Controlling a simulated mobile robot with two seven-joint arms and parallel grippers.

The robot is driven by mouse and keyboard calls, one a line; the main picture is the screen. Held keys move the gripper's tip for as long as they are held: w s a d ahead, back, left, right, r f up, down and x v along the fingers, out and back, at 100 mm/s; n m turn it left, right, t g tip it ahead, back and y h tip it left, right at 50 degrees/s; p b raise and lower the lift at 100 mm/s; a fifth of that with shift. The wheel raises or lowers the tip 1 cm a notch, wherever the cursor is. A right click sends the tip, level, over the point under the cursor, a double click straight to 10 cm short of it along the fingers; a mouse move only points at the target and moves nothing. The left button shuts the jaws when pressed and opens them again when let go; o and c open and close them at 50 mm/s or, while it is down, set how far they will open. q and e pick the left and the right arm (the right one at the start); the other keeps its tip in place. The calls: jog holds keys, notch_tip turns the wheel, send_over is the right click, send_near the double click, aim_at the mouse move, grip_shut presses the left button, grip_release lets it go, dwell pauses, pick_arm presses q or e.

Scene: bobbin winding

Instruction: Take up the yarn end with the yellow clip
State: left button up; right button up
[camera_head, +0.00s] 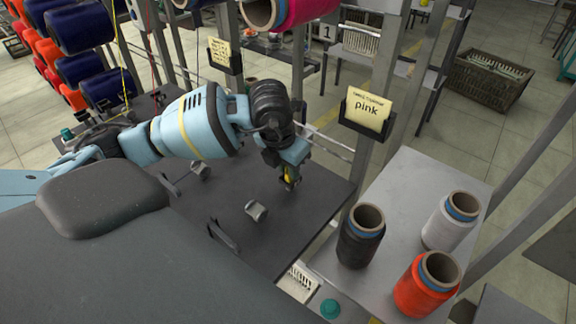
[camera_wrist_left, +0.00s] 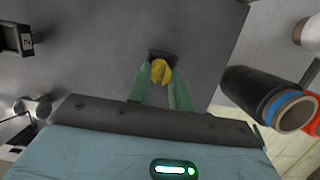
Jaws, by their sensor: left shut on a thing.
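My left gripper (camera_head: 289,180) reaches over the dark grey panel (camera_head: 318,205) with its fingertips pointing down. It is shut on the small yellow clip (camera_head: 288,172). In the left wrist view the clip (camera_wrist_left: 160,71) sits between the green fingertips, in front of a small dark holder or slot (camera_wrist_left: 162,54) on the panel. I cannot tell whether the clip is clear of that holder. No yarn end can be made out at the clip. My right gripper is not in view.
Black (camera_head: 360,238), white (camera_head: 449,222) and orange-red (camera_head: 427,284) cones stand on the grey table at the right. A yellow card reading "pink" (camera_head: 367,109) hangs on a post behind the panel. A small metal fitting (camera_head: 256,210) stands on the panel nearby. Pink yarn (camera_head: 300,12) hangs above.

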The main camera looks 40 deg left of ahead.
pick_arm(q)
jog(key=shift+w+p+v, duration=0.2)
jog(key=shift+p+v, duration=0.15)
jog(key=shift+v, duration=0.4)
jog(key=shift+w+p+v, duration=0.15)
jog(key=shift+p+v, duration=0.2)
jog(key=shift+v, duration=0.4)
jog(key=shift+w+p+v, duration=0.2)
jog(key=shift+p+v, duration=0.15)
jog(key=shift+v, duration=0.45)
jog(key=shift+d, duration=0.1)
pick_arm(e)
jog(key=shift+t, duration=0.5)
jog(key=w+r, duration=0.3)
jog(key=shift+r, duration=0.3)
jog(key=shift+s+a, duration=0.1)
